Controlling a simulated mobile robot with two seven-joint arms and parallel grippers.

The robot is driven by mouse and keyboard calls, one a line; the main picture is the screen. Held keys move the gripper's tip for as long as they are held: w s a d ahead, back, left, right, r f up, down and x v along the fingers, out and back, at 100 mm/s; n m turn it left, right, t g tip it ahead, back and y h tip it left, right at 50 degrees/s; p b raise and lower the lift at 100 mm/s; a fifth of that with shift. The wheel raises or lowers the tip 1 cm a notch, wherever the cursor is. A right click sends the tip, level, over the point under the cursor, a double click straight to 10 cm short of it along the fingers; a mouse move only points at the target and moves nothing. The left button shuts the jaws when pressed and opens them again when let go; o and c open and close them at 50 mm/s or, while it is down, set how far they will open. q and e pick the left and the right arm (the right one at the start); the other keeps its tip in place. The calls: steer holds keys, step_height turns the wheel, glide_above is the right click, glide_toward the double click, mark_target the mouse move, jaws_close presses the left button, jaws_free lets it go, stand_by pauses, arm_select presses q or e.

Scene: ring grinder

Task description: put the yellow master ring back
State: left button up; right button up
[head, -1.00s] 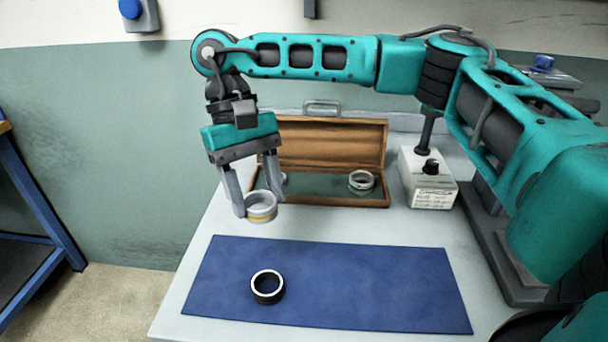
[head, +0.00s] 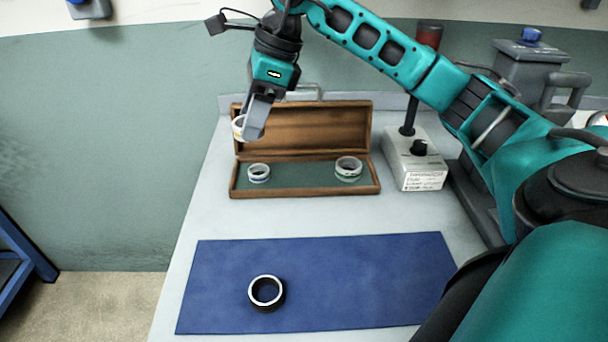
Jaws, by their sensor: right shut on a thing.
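The yellow master ring (head: 238,127), silver with a yellow band, is held in my right gripper (head: 250,132). It is partly hidden behind the near finger. My right gripper is shut on it, in front of the left part of the open lid of the wooden case (head: 305,192) and above the case's left end. Inside the case, a ring with a blue band (head: 259,173) sits at the left and a ring with a green band (head: 348,168) at the right. The middle of the green base between them is bare. My left gripper is not in view.
A dark ring with a bright rim (head: 266,292) lies on the blue mat (head: 380,280) in front of the case. A white gauge box (head: 416,160) with a post stands right of the case. The table is clear between case and mat.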

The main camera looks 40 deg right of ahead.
steer(key=d+r+m+t+h, duration=0.25)
steer(key=d+m, duration=0.35)
steer(key=m, duration=0.3)
steer(key=r+m+h, duration=0.2)
steer(key=m+h, duration=0.1)
steer(key=m, duration=0.4)
glide_above(303, 174)
steer(key=s, duration=0.1)
steer(key=shift+g, duration=0.45)
steer(key=f, duration=0.5)
steer(key=f+b, duration=0.1)
steer(key=f, duration=0.4)
steer(key=f+b, duration=0.1)
steer(key=f, duration=0.5)
steer(key=shift+s+a, duration=0.15)
steer(key=shift+a, duration=0.15)
steer(key=shift+f+b, duration=0.35)
steer(key=shift+f, duration=1.8)
steer(key=shift+f, duration=0.1)
steer(key=o, duration=1.2)
